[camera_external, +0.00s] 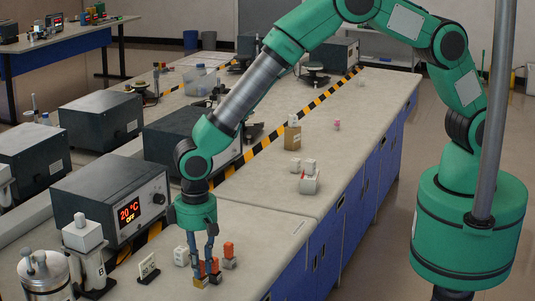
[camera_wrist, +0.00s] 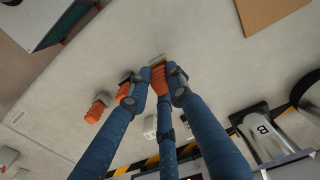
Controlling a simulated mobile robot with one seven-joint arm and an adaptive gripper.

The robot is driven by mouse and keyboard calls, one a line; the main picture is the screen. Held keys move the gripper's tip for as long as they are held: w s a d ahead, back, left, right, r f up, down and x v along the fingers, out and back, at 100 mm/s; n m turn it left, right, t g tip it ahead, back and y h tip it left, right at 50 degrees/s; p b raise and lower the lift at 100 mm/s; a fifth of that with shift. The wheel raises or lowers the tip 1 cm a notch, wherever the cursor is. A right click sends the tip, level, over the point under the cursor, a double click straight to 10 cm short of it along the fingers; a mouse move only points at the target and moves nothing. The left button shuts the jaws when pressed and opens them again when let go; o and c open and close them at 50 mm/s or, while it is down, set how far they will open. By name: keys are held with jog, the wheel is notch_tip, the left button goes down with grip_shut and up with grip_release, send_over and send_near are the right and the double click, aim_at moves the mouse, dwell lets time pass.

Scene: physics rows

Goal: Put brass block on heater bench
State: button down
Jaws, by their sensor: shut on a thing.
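My gripper (camera_external: 207,272) points down at the front of the near bench, with its blue fingers closed together. A dark box with a display reading 20 °C OFF (camera_external: 129,212) stands behind left, apart from my gripper. I cannot tell which surface is called the heater bench.
An orange-topped piece (camera_external: 229,252) stands just right of my gripper, and a white block (camera_external: 181,256) just left. A small sign (camera_external: 148,268) and a holder marked B (camera_external: 99,268) stand further left. A brown board (camera_wrist: 270,12) lies apart in the wrist view.

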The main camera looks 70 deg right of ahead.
jog(key=shift+w+a, duration=0.3)
jog(key=shift+w, duration=0.05)
jog(key=shift+f, duration=0.1)
jog(key=shift+f, duration=1.65)
jog(key=shift+f, duration=0.2)
jog(key=c, duration=1.6)
grip_release()
jog(key=shift+r, duration=0.1)
notch_tip(320, 180, up, 12)
jog(key=shift+r+p, duration=0.1)
jog(key=shift+p, duration=0.25)
